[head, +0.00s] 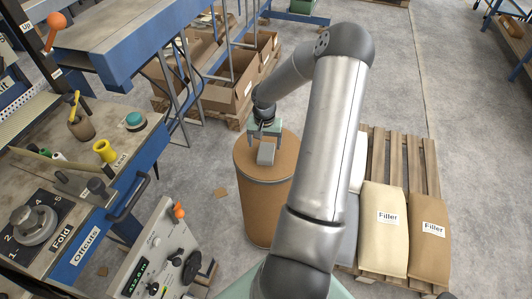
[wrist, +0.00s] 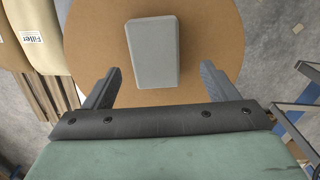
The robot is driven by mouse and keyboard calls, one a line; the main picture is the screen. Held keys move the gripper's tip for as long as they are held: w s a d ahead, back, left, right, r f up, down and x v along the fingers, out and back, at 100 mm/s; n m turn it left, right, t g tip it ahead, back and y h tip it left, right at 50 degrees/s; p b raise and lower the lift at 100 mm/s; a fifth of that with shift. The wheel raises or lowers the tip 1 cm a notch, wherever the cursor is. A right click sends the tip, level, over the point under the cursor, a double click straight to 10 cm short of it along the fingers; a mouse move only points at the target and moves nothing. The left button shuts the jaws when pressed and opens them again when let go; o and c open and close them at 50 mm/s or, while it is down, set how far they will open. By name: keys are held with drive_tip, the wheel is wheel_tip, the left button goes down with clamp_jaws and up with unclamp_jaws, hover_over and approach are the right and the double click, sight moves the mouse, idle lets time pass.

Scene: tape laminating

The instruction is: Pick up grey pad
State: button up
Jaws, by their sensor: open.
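The grey pad (head: 266,153) is a small rectangular block lying on the round brown top of a drum (head: 262,205). In the wrist view the grey pad (wrist: 152,52) lies across the middle of the drum top (wrist: 215,35), its near end close to the line between my fingertips. My gripper (head: 264,134) is over the drum top, at the far side of the pad in the head view. In the wrist view my gripper (wrist: 160,80) is open, with one finger on each side of the pad and a gap on both sides. Nothing is between the fingers' grip.
Filler sacks (head: 383,229) lie on a wooden pallet (head: 425,165) right of the drum. A workbench (head: 150,140) and a control box (head: 155,255) stand at left. Cardboard boxes (head: 225,97) stand behind the drum. Grey floor is open at far right.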

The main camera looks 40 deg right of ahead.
sight(266, 151)
drive_tip(key=f, duration=0.3)
drive_tip(key=f+p, duration=0.1)
drive_tip(key=shift+s+f, duration=0.25)
drive_tip(key=shift+s, duration=0.05)
drive_tip(key=c, duration=1.1)
drive_tip(key=shift+o, duration=0.2)
drive_tip(key=shift+r, duration=0.1)
drive_tip(key=shift+d+r+b, duration=0.1)
drive_tip(key=shift+r+b, duration=0.25)
drive_tip(key=shift+r, duration=0.2)
drive_tip(key=s+a+r, duration=0.1)
drive_tip(key=r, duration=0.1)
drive_tip(key=s+a+r+b, duration=0.1)
drive_tip(key=r, duration=0.1)
drive_tip(key=s+a+r, duration=0.1)
drive_tip(key=r, duration=0.2)
drive_tip(key=shift+b, duration=0.35)
drive_tip(key=s+a+r+b, duration=0.1)
drive_tip(key=s+a+r, duration=0.3)
drive_tip(key=s+a, duration=0.2)
drive_tip(key=shift+s+a+r, duration=0.25)
drive_tip(key=shift+a+r, duration=0.15)
drive_tip(key=shift+a, duration=0.3)
